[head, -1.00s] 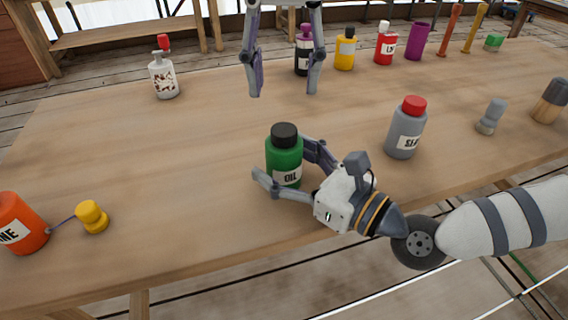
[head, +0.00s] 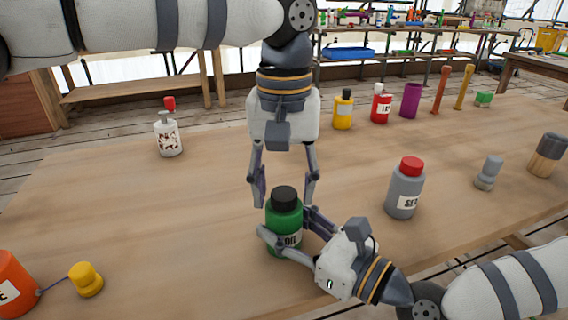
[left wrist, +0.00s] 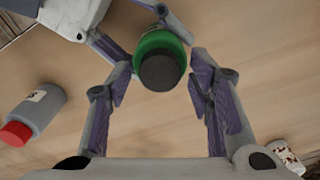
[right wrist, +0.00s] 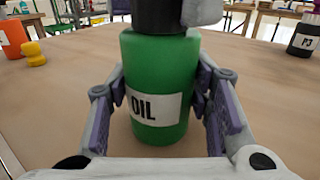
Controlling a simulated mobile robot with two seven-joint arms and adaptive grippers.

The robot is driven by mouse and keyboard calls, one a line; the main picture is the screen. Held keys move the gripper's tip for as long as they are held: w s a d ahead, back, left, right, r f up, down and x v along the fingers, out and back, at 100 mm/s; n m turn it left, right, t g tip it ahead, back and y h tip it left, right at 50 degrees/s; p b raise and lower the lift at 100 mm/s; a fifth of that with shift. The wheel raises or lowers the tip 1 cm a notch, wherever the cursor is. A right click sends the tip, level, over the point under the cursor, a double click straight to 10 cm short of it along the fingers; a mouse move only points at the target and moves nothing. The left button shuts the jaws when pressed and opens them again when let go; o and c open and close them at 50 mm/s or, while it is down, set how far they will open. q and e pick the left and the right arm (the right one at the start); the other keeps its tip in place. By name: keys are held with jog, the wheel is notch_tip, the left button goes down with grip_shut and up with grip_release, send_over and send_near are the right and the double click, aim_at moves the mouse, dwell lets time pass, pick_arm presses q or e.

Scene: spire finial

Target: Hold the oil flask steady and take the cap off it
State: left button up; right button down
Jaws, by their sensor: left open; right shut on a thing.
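The oil flask (head: 284,214) is a green bottle with a white OIL label and a black cap (head: 284,197). It stands upright on the table. My right gripper (head: 283,238) is shut on the flask's body from the front right; the right wrist view shows its fingers on both sides of the green body (right wrist: 160,85). My left gripper (head: 285,200) points down above the flask, open, with a finger on either side of the cap and apart from it. In the left wrist view the cap (left wrist: 160,72) lies between and just beyond the open fingers.
A grey bottle with a red cap (head: 405,188) stands to the right. An orange bottle (head: 14,285) and a yellow stopper (head: 86,279) are at the front left. A white spotted bottle (head: 168,138) is at the back left. Several other items line the back right.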

pick_arm(q)
jog(key=shift+f, duration=0.2)
grip_shut()
jog(key=n, duration=0.4)
jog(key=shift+n, duration=0.4)
jog(key=n, duration=1)
jog(key=shift+n, duration=0.4)
jog(key=n, duration=0.3)
jog(key=shift+n, duration=0.3)
jog(key=n, duration=0.3)
jog(key=shift+r+n, duration=0.1)
jog(key=shift+n, duration=0.3)
jog(key=n, duration=2)
